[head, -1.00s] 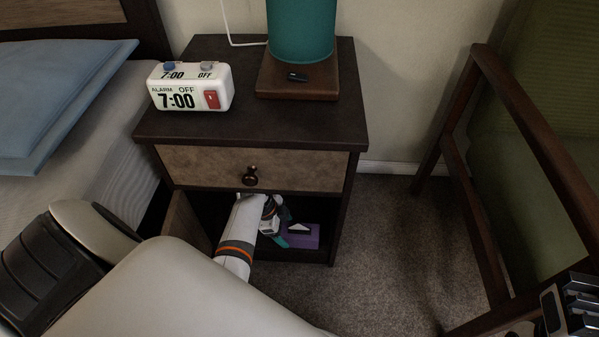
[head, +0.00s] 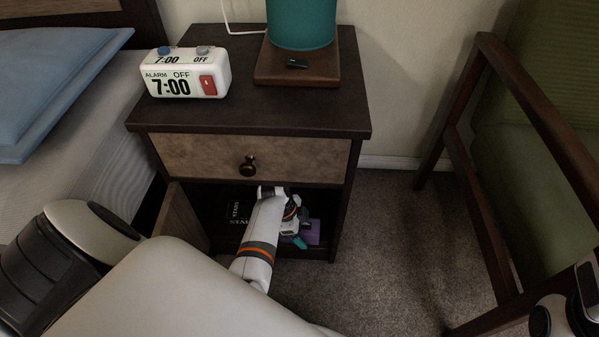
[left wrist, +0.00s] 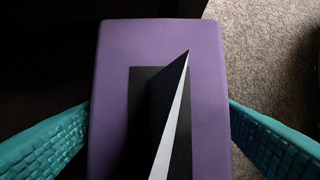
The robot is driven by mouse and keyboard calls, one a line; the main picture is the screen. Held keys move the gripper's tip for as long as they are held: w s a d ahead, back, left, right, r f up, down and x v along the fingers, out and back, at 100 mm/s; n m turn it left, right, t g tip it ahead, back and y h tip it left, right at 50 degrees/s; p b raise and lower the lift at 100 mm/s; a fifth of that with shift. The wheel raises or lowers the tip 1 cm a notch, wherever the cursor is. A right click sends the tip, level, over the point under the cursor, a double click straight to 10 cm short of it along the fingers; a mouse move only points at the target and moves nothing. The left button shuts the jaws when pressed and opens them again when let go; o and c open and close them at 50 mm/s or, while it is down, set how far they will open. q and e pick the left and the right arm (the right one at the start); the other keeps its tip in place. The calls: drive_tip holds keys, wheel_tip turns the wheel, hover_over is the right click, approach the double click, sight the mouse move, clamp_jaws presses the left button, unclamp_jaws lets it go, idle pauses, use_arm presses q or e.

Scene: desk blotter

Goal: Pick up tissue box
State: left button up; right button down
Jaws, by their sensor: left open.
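The tissue box is purple with a dark opening and a white-edged tissue standing up from it. In the head view the tissue box (head: 314,236) sits low in the nightstand's open compartment, mostly hidden behind my left gripper (head: 298,238). In the left wrist view the tissue box (left wrist: 112,70) fills the middle. The teal fingers of my left gripper (left wrist: 160,128) stand apart, one on each side of the box. Whether they touch it is unclear. My right gripper (head: 572,312) shows only partly at the lower right edge, away from the box.
The nightstand (head: 345,110) has a drawer (head: 200,158) above the compartment and an open door (head: 180,220) at left. A dark lettered item (head: 238,212) lies inside. An alarm clock (head: 188,75) and a teal lamp (head: 300,25) stand on top. A chair (head: 500,200) stands at right.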

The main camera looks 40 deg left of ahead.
use_arm(q)
drive_tip(key=shift+f, duration=0.25)
drive_tip(key=c, duration=1.1)
drive_tip(key=shift+r, duration=0.1)
